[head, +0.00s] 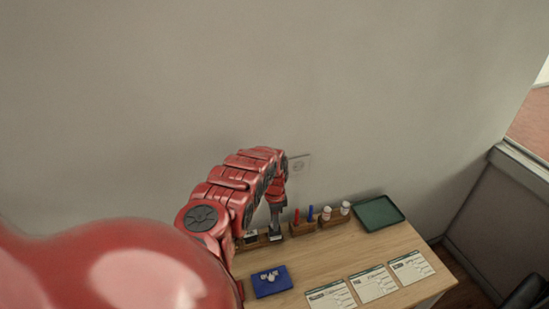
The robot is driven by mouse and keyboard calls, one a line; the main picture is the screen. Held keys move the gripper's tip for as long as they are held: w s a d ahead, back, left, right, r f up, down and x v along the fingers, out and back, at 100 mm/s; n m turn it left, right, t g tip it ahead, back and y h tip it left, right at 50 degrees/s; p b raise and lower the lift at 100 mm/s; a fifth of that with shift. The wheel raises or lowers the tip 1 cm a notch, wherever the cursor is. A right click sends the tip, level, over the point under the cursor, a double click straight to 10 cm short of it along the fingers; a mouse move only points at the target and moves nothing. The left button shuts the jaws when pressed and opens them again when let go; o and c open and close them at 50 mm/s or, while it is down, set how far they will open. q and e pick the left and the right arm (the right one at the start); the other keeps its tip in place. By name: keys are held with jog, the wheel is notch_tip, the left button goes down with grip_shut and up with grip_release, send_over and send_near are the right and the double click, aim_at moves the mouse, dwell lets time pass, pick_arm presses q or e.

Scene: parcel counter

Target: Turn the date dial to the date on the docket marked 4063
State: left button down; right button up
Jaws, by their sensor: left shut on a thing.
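Three white dockets with dark green headings lie in a row at the desk's front right: a left one (331,296), a middle one (373,284) and a right one (411,267). Their numbers and dates are too small to read. My left gripper (275,235) points down at the back of the desk, by a wooden holder (258,243). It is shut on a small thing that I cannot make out. I cannot tell for sure where the date dial is. My right gripper is not in view.
A blue block (270,282) with pale pieces on top lies in front of the holder. A wooden rack (302,229) holds a red and a blue pen; another (334,220) holds white-topped items. A green tray (379,213) lies at the back right. The desk's middle is clear.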

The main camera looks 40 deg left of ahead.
pick_arm(q)
jog(key=shift+m+b, duration=0.3)
jog(key=shift+m, duration=1)
dwell(3.9)
jog(key=c, duration=0.6)
grip_release()
jog(key=shift+r, duration=0.15)
notch_tip(320, 180, up, 6)
jog(key=shift+a+f+b, duration=0.1)
jog(key=shift+f+b, duration=0.1)
jog(key=shift+b, duration=0.75)
jog(key=r+p, duration=0.3)
jog(key=r, duration=0.2)
jog(key=r+p, duration=0.3)
jog(key=r, duration=0.3)
jog(key=shift+w+r+p, duration=0.2)
jog(key=shift+r+p, duration=0.05)
jog(key=shift+p, duration=0.15)
